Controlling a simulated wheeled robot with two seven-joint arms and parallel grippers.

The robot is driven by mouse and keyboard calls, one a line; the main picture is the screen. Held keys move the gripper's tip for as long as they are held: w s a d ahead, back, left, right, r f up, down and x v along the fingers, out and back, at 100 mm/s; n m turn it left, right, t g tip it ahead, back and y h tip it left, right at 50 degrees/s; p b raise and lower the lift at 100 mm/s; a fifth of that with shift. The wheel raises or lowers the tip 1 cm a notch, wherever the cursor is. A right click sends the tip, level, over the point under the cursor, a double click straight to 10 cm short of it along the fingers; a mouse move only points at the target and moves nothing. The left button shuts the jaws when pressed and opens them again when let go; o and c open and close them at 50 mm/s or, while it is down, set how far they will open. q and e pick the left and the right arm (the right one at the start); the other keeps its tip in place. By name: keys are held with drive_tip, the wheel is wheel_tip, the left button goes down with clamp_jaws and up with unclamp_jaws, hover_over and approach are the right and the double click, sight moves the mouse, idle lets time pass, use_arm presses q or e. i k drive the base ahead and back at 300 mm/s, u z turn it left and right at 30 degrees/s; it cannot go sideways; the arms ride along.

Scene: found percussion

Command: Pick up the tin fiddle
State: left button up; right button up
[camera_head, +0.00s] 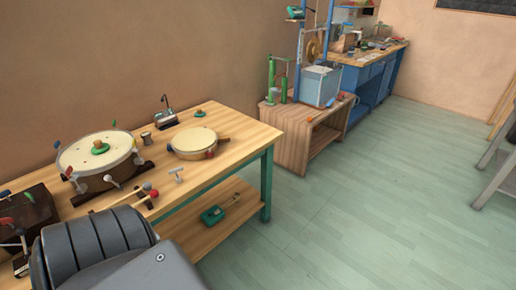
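A small teal, tin-like box (213,214) with a thin stick-like neck lies on the lower shelf of the wooden workbench, near its right end. It may be the tin fiddle, but it is too small to be sure. A small grey metal object with an upright curved rod (166,118) stands on the bench top at the back, and I cannot tell what it is. Neither of my grippers is in view. A dark ribbed part and a grey part of my own body cover the lower left corner.
The workbench (234,128) carries a large drum (80,164), a shallow round drum (198,146) and mallets (150,193). A green leg stands at its right corner. A wooden crate table (292,138) and blue cabinet (372,76) line the wall.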

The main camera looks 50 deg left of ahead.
sight(209, 217)
drive_tip(key=u, duration=0.15)
drive_tip(key=i, duration=1.25)
drive_tip(key=u, duration=0.5)
